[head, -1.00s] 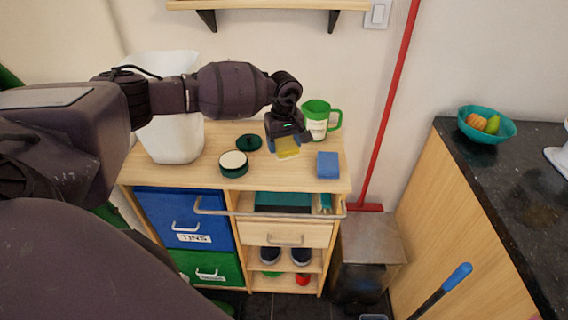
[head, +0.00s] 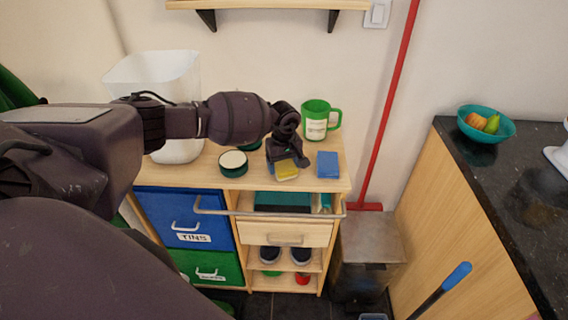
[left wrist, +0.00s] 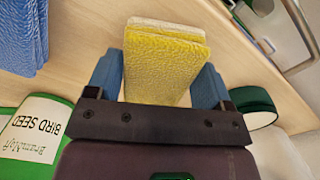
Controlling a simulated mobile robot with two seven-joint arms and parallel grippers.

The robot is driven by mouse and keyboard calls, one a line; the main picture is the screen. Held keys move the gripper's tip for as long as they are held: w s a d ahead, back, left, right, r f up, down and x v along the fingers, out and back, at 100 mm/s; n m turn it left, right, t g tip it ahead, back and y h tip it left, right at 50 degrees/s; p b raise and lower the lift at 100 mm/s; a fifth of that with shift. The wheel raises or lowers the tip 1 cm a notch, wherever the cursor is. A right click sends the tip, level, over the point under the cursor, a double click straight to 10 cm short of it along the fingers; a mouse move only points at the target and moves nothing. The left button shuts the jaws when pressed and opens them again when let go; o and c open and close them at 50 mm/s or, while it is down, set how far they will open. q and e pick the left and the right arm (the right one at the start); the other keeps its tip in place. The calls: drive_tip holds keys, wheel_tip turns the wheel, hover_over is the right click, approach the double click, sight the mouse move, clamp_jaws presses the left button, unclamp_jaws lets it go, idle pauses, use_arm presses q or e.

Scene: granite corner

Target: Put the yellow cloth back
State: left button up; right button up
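The folded yellow cloth (head: 286,171) is at the front part of the wooden cart top (head: 330,185), left of a folded blue cloth (head: 328,164). My left gripper (head: 287,162) is over it, pointing down. In the left wrist view the yellow cloth (left wrist: 165,65) sits between the two blue fingers (left wrist: 157,85), which close on its sides. I cannot tell whether the cloth touches the cart top. The blue cloth shows at the upper left of the wrist view (left wrist: 20,35). My right gripper is not in view.
A metal rail (head: 270,213) runs along the cart's front. A red pole (head: 388,110) stands at the right.

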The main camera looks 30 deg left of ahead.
use_arm(q)
drive_tip(key=o, duration=0.3)
